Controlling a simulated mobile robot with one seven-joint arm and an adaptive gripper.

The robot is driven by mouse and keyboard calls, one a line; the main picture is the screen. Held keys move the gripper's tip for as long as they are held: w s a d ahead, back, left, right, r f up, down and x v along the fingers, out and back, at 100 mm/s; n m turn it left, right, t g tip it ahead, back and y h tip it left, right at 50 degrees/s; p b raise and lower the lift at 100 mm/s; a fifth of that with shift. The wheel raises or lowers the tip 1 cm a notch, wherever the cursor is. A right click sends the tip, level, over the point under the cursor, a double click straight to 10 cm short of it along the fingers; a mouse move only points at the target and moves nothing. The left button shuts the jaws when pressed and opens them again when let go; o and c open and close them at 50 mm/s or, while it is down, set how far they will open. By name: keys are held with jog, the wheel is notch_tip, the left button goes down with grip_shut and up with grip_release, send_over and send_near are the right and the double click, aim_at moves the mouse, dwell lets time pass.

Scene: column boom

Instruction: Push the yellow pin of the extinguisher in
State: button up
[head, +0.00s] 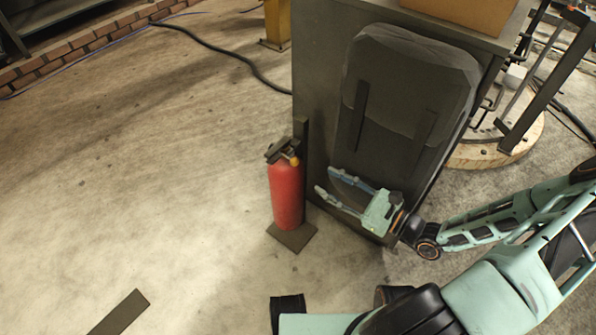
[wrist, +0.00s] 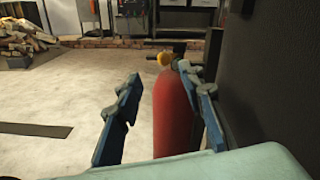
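The red extinguisher (head: 286,193) stands upright on a dark base plate (head: 293,237) against a dark post, beside the grey cabinet. Its yellow pin (head: 294,161) shows at the dark valve head on top. In the wrist view the extinguisher (wrist: 174,112) stands ahead, with the yellow pin (wrist: 163,58) at its top left. My gripper (head: 324,181) is open and empty, to the right of the extinguisher and lower than the pin. In the wrist view the right finger of my gripper (wrist: 158,80) overlaps the extinguisher's right side; I cannot tell whether they touch.
The grey cabinet (head: 313,60) with a dark padded bag (head: 405,75) on its side stands close behind my gripper. A dark flat strip (head: 119,312) lies on the floor. A black cable (head: 225,52) runs at the back. The floor to the left is mostly clear.

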aim_at(298, 163)
jog(key=b+x, duration=0.1)
jog(key=x, duration=0.4)
jog(key=b+x, duration=0.2)
jog(key=x, duration=0.4)
jog(key=shift+w+d+f, duration=0.2)
grip_shut()
